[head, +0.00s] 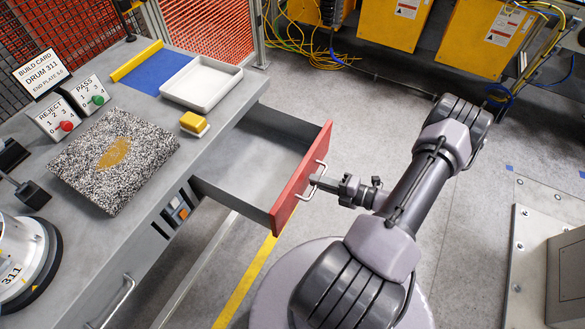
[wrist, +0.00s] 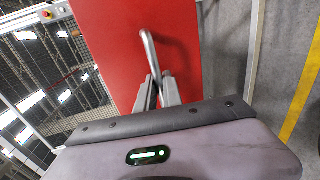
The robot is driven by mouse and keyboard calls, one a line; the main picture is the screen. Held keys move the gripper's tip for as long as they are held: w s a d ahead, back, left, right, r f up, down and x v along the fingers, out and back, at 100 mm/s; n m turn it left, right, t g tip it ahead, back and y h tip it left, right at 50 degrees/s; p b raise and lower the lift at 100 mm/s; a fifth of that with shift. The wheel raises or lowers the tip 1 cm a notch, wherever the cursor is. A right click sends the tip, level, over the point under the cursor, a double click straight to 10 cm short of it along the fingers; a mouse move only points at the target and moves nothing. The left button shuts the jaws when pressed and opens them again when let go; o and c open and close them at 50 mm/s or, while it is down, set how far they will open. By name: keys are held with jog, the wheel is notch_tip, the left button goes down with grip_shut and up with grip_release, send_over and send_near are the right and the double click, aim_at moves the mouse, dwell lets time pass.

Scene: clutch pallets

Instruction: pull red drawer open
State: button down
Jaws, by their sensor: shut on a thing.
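The red drawer front (head: 303,178) stands well out from the grey workbench, and the drawer's grey inside shows empty behind it. A pale bar handle (head: 312,187) is fixed to the red front. My gripper (head: 315,182) is shut on the handle from the right side. In the wrist view the red front (wrist: 140,45) fills the upper middle, and the handle (wrist: 149,48) runs down between the two fingers of my gripper (wrist: 157,82). The fingertips partly hide the handle's lower end.
Yellow cabinets (head: 485,40) stand at the back.

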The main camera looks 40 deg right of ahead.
jog(key=f+v, duration=0.1)
jog(key=v, duration=0.6)
jog(key=shift+s+f, duration=0.25)
jog(key=shift+s, duration=0.1)
jog(key=shift+d, duration=0.1)
jog(key=c, duration=1.5)
grip_release()
jog(key=p+v, duration=0.2)
jog(key=v, duration=1.5)
jog(key=shift+s, duration=0.2)
